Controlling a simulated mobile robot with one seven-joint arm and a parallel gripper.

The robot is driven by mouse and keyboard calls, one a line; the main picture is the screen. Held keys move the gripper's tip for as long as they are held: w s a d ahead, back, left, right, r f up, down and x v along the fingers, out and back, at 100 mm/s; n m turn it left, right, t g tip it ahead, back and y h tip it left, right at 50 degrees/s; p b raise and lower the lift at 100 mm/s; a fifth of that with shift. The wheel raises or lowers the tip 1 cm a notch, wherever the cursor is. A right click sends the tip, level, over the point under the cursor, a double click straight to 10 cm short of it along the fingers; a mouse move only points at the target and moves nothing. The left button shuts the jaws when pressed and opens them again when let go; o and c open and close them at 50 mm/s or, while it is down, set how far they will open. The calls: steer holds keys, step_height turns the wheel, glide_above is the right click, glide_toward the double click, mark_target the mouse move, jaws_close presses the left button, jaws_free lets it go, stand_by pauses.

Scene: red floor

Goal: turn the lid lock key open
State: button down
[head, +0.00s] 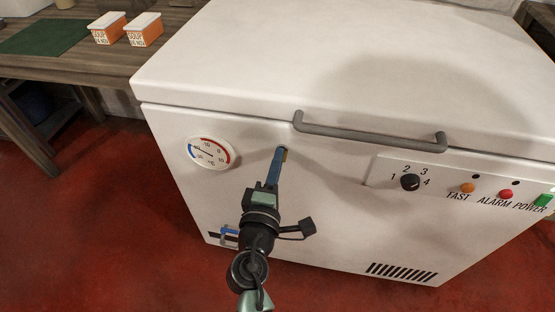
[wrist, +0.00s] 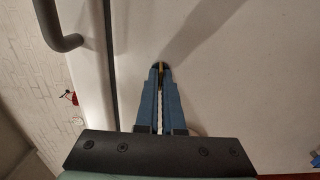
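The white chest freezer (head: 330,210) fills the middle of the head view, with its lid (head: 270,60) down. The small brass-coloured lid lock key (head: 285,156) is at the front wall just under the lid edge, left of the handle. My gripper (head: 281,153) reaches up to it. In the wrist view the blue fingertips of my gripper (wrist: 160,70) are close together at the wall, with a thin yellow strip of the key (wrist: 161,71) between them. The fingers hide most of the key and the lock, so its turn angle is not clear.
The grey lid handle (head: 370,133) sticks out right of my gripper. A dial gauge (head: 209,153) is on the left, a numbered knob (head: 410,182) and coloured buttons on the right. A wooden table (head: 50,68) holds two orange-and-white boxes (head: 144,30). Red floor lies open at left.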

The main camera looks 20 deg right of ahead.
steer(key=c, duration=1)
jaws_free()
steer(key=shift+c, duration=0.2)
steer(key=v, duration=1.3)
